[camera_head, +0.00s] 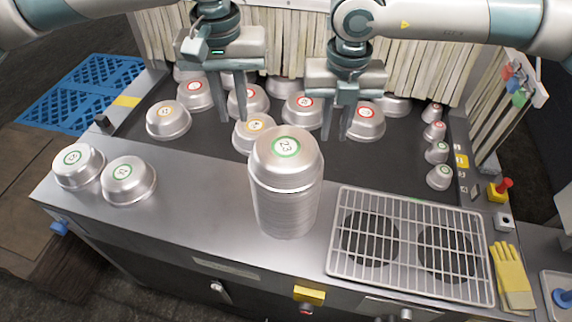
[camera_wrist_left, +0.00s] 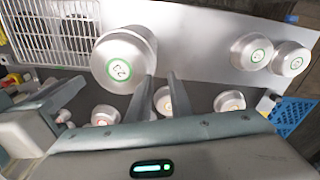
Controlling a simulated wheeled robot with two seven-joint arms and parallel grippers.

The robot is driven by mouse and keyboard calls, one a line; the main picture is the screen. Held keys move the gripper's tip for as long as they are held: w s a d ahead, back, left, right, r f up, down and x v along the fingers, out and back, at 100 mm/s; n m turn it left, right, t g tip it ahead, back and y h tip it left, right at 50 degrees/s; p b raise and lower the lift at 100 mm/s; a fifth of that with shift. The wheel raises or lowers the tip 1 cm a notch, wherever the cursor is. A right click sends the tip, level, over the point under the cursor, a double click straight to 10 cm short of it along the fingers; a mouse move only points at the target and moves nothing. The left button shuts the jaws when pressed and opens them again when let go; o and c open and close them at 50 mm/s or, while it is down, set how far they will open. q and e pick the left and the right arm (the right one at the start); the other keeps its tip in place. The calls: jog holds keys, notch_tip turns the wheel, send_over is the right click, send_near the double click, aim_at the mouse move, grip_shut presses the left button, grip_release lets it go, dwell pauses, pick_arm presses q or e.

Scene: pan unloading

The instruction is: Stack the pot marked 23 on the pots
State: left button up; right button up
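The pot marked 23 (camera_head: 285,165) sits upside down on top of the tall stack of pots (camera_head: 286,212) at the front middle of the steel counter. Its green-ringed label faces up, and it looks level on the stack. It also shows in the left wrist view (camera_wrist_left: 122,62). My left gripper (camera_head: 234,118) is behind and left of the stack, fingers pointing down, open with an empty gap and apart from pot 23. My right gripper (camera_head: 335,136) is behind and right of the stack, also open and empty, over the dark belt near a red-labelled pot.
Two green-labelled pots (camera_head: 130,182) stand on the counter at left. Several pots with red and orange labels (camera_head: 168,119) stand on the dark belt. A wire rack (camera_head: 408,243) lies right of the stack, with yellow gloves (camera_head: 511,276) beyond. Small cups line the belt's right side.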

pick_arm(q)
notch_tip(320, 180, up, 6)
jog(key=shift+s+r, duration=0.2)
jog(key=shift+s, duration=0.05)
dwell(0.4)
pick_arm(e)
notch_tip(320, 180, up, 12)
jog(key=shift+s, duration=0.45)
dwell(1.1)
